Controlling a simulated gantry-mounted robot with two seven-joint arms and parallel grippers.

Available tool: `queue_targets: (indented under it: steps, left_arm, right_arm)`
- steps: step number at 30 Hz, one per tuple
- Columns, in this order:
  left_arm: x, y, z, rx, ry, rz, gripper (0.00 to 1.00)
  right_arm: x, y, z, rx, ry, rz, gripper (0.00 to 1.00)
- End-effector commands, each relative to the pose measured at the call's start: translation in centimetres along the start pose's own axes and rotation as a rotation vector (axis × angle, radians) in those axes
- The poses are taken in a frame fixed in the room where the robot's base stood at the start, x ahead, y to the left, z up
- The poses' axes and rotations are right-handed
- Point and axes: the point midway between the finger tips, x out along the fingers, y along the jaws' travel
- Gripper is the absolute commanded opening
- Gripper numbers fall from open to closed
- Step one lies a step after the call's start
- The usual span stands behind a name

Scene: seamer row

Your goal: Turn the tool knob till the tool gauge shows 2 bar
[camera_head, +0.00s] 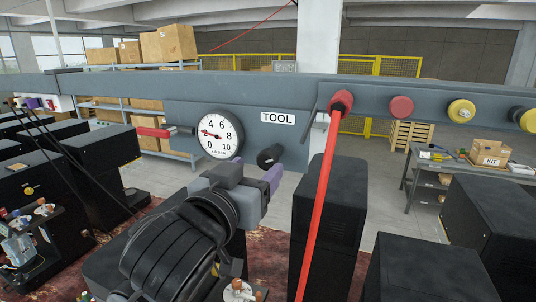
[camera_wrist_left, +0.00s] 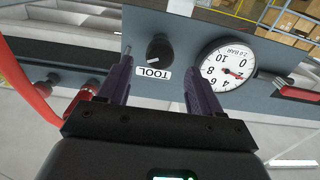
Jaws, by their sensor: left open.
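The tool gauge (camera_head: 219,135) is a round white dial in the head view, with its red needle at about the 2 mark. In the left wrist view the gauge (camera_wrist_left: 228,66) appears upside down, with a small readout that looks like 2.0 bar. The black tool knob (camera_head: 269,156) sits to the right of the gauge, below the TOOL label (camera_head: 278,118). My left gripper (camera_head: 264,181) is open just below and in front of the knob. In the left wrist view the knob (camera_wrist_left: 159,49) shows beyond the gap between its purple fingers (camera_wrist_left: 158,66), seemingly untouched. My right gripper is not in view.
A red hose (camera_head: 322,200) hangs from a red fitting right of the knob. A red handle (camera_head: 153,132) sticks out left of the gauge. Red and yellow knobs (camera_head: 461,110) line the beam further right. Black machine housings (camera_head: 327,220) stand below.

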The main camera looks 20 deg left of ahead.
Motion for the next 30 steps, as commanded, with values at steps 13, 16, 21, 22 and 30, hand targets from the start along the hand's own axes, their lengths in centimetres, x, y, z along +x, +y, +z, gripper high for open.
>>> queue_targets:
  steps: [13, 16, 21, 22, 30]
  left_arm:
    - [5.2, 0.0, -0.1, 0.002, 0.0, 0.0, 0.65]
    - [5.5, 0.0, -0.1, 0.002, 0.001, 0.001, 0.65]
    - [5.6, 0.0, 0.0, 0.002, 0.001, 0.001, 0.65]
    - [5.6, 0.0, 0.0, 0.001, 0.001, 0.001, 0.65]
    - [5.5, 0.0, 0.0, 0.002, 0.001, 0.001, 0.34]
  right_arm:
    - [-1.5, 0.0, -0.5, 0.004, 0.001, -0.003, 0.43]
    - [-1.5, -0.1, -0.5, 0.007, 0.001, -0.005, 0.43]
    - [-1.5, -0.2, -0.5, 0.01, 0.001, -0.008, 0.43]
    - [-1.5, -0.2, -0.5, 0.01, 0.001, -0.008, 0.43]
    - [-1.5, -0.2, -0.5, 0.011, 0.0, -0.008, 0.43]
